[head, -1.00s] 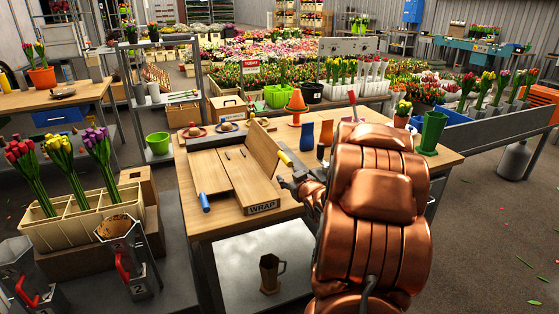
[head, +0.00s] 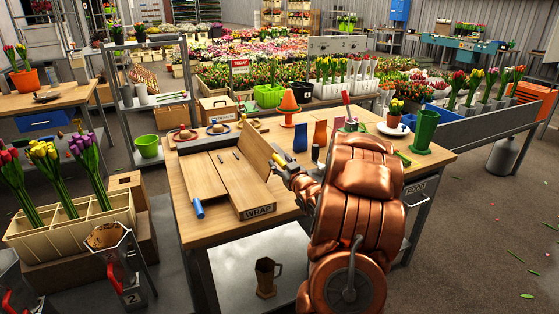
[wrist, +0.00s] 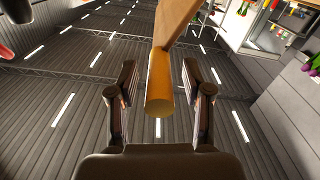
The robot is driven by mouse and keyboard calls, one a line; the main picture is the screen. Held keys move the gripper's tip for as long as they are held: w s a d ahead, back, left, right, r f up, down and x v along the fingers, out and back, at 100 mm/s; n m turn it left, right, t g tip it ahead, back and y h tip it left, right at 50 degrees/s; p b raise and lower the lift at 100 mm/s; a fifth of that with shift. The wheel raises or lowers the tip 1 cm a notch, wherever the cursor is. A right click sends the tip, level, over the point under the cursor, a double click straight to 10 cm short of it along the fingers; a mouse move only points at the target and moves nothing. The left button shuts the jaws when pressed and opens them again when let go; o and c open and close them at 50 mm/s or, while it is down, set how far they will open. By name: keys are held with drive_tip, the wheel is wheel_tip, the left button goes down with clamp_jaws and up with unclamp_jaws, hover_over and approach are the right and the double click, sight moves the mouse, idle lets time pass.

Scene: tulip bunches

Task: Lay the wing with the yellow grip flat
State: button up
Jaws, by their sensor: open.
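The wooden wrap board (head: 240,188) lies on the workbench with a "WRAP" label on its front edge. Its right wing (head: 257,156) stands up at a steep tilt, with a yellow grip (head: 277,159) on its outer side. The left wing (head: 203,178) lies flat and has a blue grip (head: 198,209). My gripper (head: 284,169) is at the yellow grip. In the wrist view the yellow grip (wrist: 160,88) sits between the spread fingers of my gripper (wrist: 160,76), with gaps showing on both sides. My arm hides part of the bench.
Blue (head: 300,138) and brown (head: 320,133) vases stand just behind my gripper. A crate of tulips (head: 75,228) is at the left.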

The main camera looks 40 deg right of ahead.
drive_tip(key=shift+w+d, duration=0.25)
drive_tip(key=shift+w, duration=0.4)
clamp_jaws()
idle(0.4)
